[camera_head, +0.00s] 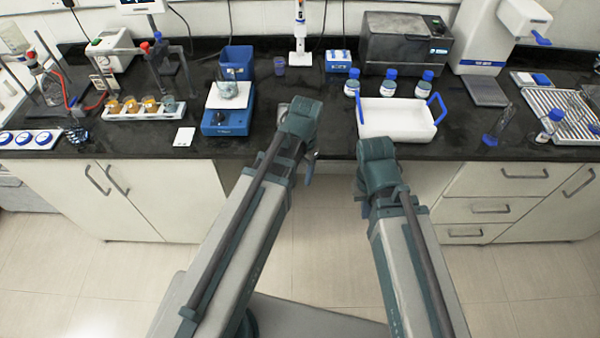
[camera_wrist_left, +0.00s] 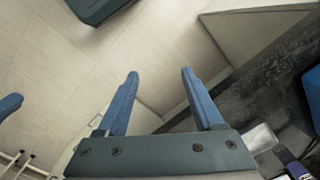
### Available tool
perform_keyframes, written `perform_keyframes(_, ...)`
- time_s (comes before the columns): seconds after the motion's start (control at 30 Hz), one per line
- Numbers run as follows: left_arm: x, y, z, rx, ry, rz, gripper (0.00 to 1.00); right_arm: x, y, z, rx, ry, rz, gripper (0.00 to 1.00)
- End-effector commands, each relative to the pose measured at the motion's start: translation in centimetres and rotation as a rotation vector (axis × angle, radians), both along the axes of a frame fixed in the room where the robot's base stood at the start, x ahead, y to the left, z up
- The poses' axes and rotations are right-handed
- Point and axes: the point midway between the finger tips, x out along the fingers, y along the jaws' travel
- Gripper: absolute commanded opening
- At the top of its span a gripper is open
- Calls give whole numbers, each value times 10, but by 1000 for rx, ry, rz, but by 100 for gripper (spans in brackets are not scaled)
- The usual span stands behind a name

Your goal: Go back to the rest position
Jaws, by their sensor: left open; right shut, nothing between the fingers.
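My left gripper (camera_head: 310,168) hangs just in front of the counter's front edge in the head view, mostly hidden behind its own wrist. In the left wrist view its two blue fingers (camera_wrist_left: 160,74) are spread apart with nothing between them, with floor and cabinet beyond. My right gripper (camera_head: 361,184) is at the end of the right arm, also in front of the cabinets, below the white tray. Its fingers are mostly hidden by the wrist. It holds nothing that I can see. Both arms are bent forward from my body.
The dark counter (camera_head: 250,150) runs across the scene. Near its front edge are a blue stirrer (camera_head: 226,122) with a beaker and a white tray (camera_head: 398,118) with blue handles. A vial rack (camera_head: 145,108) stands left, a drying rack (camera_head: 565,112) right. The floor (camera_head: 330,235) is clear.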

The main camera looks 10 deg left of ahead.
Motion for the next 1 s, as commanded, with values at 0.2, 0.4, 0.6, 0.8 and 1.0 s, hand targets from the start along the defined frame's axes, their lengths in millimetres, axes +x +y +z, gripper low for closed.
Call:
perform_keyframes(0.2, -3, -3, 0, 1, 0, 1, 68, 0, 0, 0, 0, 0, -1, 0)
perform_keyframes(0.4, -46, -47, 1, 23, -6, 44, 68, 0, 0, 0, 0, 0, -1, 0)
perform_keyframes(0.6, -77, -75, 1, 44, -15, 96, 68, 0, 0, 0, 0, 0, -1, 0)
perform_keyframes(0.8, -80, -80, 1, 48, -17, 110, 68, 0, 0, 0, 0, 0, -1, 0)
perform_keyframes(1.0, -80, -80, 1, 48, -17, 110, 68, 0, 0, 0, 0, 0, -1, 0)
